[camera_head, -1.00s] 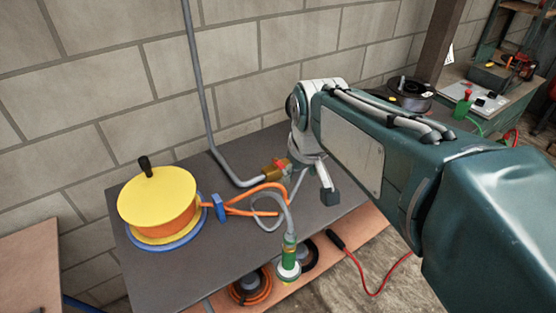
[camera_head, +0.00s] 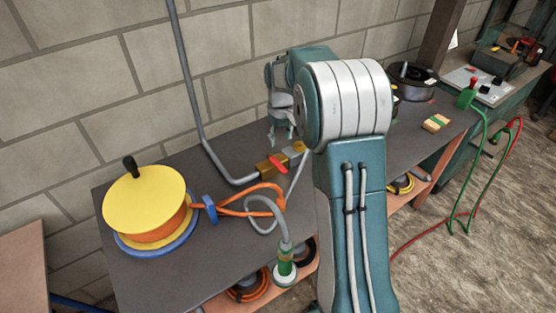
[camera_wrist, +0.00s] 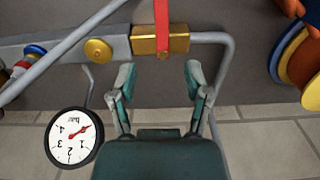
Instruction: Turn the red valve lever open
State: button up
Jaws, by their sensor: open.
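The red valve lever (camera_head: 278,163) sits on a brass valve body (camera_head: 264,169) at the end of the grey pipe (camera_head: 200,110). In the wrist view, the lever (camera_wrist: 162,20) points up from the brass block (camera_wrist: 147,46), across the line of the pipe, and its far end is cut off. My gripper (camera_wrist: 157,78) is open and empty, its two fingers apart below the brass block. No contact with the lever shows. In the head view, my gripper (camera_head: 281,132) hangs by the wall, above and just behind the valve.
A pressure gauge (camera_wrist: 71,138) lies left of my fingers in the wrist view. A yellow reel (camera_head: 145,198) stands on the grey table (camera_head: 150,270) with an orange hose. A green-collared hose end (camera_head: 284,262) is at the front edge. The brick wall (camera_head: 90,90) is close behind.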

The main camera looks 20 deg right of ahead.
aim_at(280, 166)
notch_tip(280, 166, down, 10)
jog(key=shift+s+a+f, duration=0.1)
jog(key=shift+f, duration=0.1)
grip_shut()
